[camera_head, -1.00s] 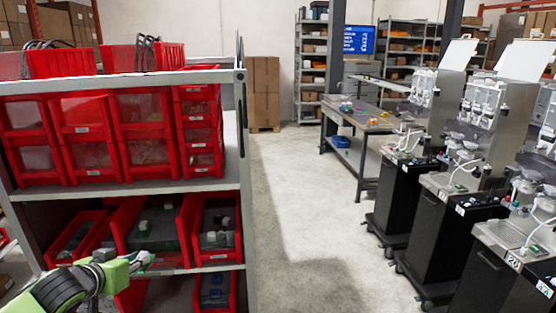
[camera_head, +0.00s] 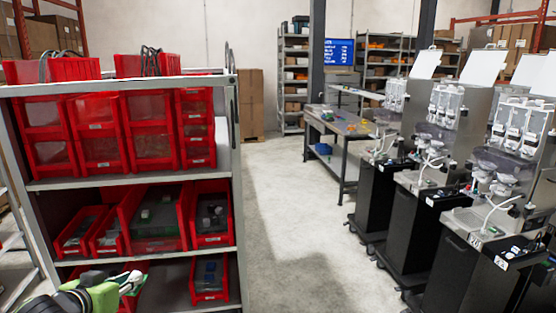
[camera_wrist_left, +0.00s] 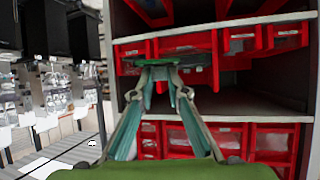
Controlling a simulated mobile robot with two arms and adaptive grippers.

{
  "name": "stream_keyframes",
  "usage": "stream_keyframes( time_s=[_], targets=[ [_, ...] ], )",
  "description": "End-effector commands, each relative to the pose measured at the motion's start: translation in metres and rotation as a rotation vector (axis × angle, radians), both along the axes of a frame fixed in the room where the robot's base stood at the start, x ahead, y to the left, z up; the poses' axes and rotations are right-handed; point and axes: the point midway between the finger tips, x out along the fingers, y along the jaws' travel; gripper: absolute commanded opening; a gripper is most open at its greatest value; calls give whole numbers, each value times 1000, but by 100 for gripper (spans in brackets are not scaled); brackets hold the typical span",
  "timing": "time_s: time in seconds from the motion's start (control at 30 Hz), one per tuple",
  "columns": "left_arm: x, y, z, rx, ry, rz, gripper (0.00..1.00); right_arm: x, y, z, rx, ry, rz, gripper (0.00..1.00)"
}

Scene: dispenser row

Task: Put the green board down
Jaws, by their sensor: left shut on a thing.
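The shelf rack (camera_head: 130,180) with red bins stands at the left of the head view. My left gripper (camera_head: 132,282) is at the bottom left, in front of the lower shelf. In the left wrist view its two fingers (camera_wrist_left: 160,72) are closed on a thin dark green board (camera_wrist_left: 190,60), seen nearly edge-on, with red bins behind it. In the head view the board cannot be made out clearly at the fingertips. A large red bin (camera_head: 183,222) on the middle shelf has something green in it. My right gripper is not in view.
A small red bin (camera_head: 210,295) with bluish contents sits on the lower shelf, right of my gripper. Dispensers (camera_head: 415,170) on black stands line the right side. A work table (camera_head: 345,128) stands further back. The floor between (camera_head: 285,215) is clear.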

Motion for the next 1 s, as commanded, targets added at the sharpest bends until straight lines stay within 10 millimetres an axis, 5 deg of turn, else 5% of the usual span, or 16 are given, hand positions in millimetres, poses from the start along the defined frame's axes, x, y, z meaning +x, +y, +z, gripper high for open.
stream_keyframes(
  time_s=[0.47,0.73,1.0],
  targets=[
    [-58,-87,-61,-12,0,-270,0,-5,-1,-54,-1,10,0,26],
    [-132,-145,-92,-10,-7,-591,0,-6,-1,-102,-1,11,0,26],
    [-196,-172,-104,2,-4,-836,0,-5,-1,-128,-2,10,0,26]
  ],
)
